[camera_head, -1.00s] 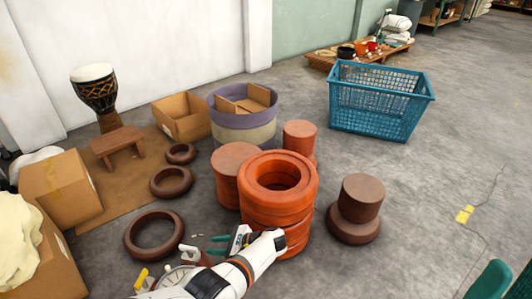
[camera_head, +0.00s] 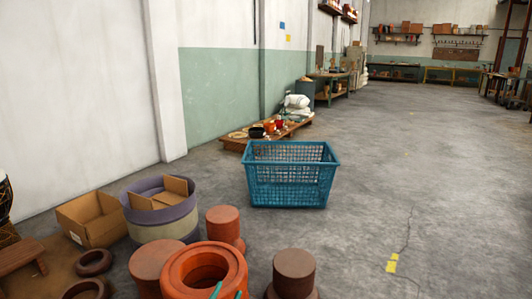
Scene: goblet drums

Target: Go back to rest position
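The rest of my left arm is below the frame. My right gripper is not in view.
Brown-red drum-like pieces (camera_head: 293,270) stand around the stack. A purple-rimmed tub (camera_head: 160,228), an open cardboard box (camera_head: 92,218) and dark rings (camera_head: 93,262) are at left. A blue crate (camera_head: 290,190) stands behind. The floor at right is open.

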